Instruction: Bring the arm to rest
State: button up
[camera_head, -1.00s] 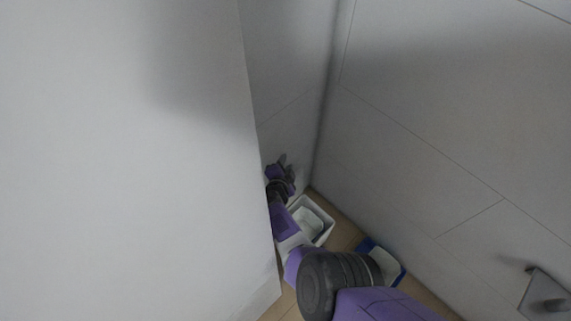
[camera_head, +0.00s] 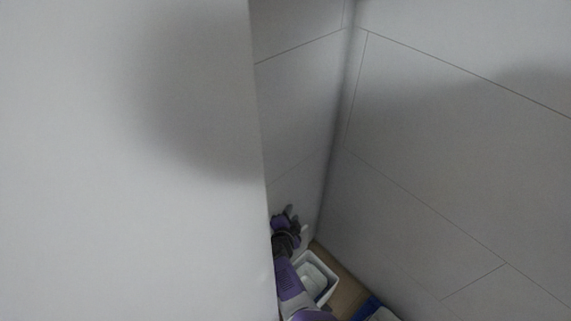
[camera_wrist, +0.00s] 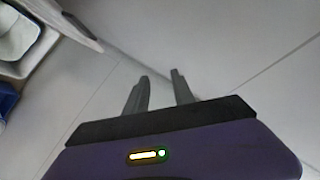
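My gripper (camera_wrist: 161,74) shows in the wrist view with its two grey fingers apart and nothing between them. Pale wall tiles are behind the fingers. In the head view my gripper (camera_head: 291,213) is small and dark, low in the picture beside the edge of the large white surface, near the tiled corner. My purple and dark arm runs down from it along that edge, partly hidden by the surface.
A large white surface (camera_head: 130,120) fills the left of the head view. Tiled walls (camera_head: 450,170) meet in a corner at right. A white bin (camera_head: 325,287) and a blue-rimmed container (camera_head: 371,307) stand low on the brown floor (camera_head: 347,296). The bin also shows in the wrist view (camera_wrist: 32,50).

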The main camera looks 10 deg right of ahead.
jog(key=w+d+r+n+t, duration=0.25)
jog(key=w+d+r, duration=0.25)
jog(key=d+r, duration=0.3)
jog(key=s+d+r+n+t+y+b, duration=0.1)
jog(key=s+d+r+n+t, duration=0.4)
jog(key=s+d+r, duration=0.4)
jog(key=s+a+r+n+g+y+b, duration=0.1)
jog(key=s+r+n, duration=0.1)
jog(key=s, duration=1.2)
jog(key=s+a+r+n+g+y+b, duration=0.1)
jog(key=s+a+r+n, duration=0.1)
jog(key=s, duration=1.3)
jog(key=s+a+r+n+g+y+b, duration=0.1)
jog(key=s+r, duration=0.5)
jog(key=s, duration=0.8)
jog(key=shift+s+a+n+g+b, duration=0.35)
jog(key=shift+n+g+b, duration=0.2)
jog(key=shift+n, duration=0.6)
